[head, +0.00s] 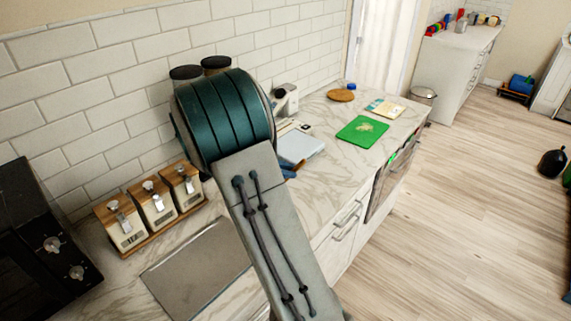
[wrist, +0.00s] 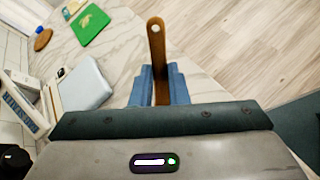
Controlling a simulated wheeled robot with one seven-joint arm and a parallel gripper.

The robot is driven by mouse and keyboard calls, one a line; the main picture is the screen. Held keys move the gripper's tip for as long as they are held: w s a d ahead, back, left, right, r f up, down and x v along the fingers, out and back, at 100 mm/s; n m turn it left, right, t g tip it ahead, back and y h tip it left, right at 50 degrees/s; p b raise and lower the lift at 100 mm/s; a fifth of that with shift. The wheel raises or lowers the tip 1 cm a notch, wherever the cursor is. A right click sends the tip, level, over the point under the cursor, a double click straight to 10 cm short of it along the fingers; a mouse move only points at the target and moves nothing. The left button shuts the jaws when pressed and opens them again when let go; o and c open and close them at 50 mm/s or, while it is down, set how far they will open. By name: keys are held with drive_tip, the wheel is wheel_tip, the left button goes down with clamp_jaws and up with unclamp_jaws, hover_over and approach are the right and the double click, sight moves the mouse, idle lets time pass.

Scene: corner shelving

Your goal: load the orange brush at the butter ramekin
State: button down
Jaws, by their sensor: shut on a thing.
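The orange-brown handle of the brush (wrist: 156,45) stands up between the blue fingers of my gripper (wrist: 158,72) in the wrist view. The gripper is shut on it. The handle has a hole near its top end, and the brush's head is hidden behind the gripper body. In the head view my arm covers nearly all of the gripper; only a bit of blue (head: 289,173) shows by the counter's front edge. I cannot make out the butter ramekin in either view.
A pale blue-topped box (head: 300,147) lies on the marble counter beyond my arm. A green board (head: 362,130), a booklet (head: 384,108) and a round wooden mat (head: 341,95) lie farther along. Canisters (head: 157,206) stand at left by a grey panel (head: 197,262).

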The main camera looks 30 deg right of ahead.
drive_tip(key=shift+f+b, duration=2.2)
drive_tip(key=shift+f, duration=0.75)
drive_tip(key=shift+f+b, duration=0.35)
drive_tip(key=shift+f, duration=0.15)
drive_tip(key=shift+r+p, duration=2.6)
drive_tip(key=shift+r, duration=1.05)
drive_tip(key=shift+d, duration=0.1)
drive_tip(key=shift+w+f, duration=0.1)
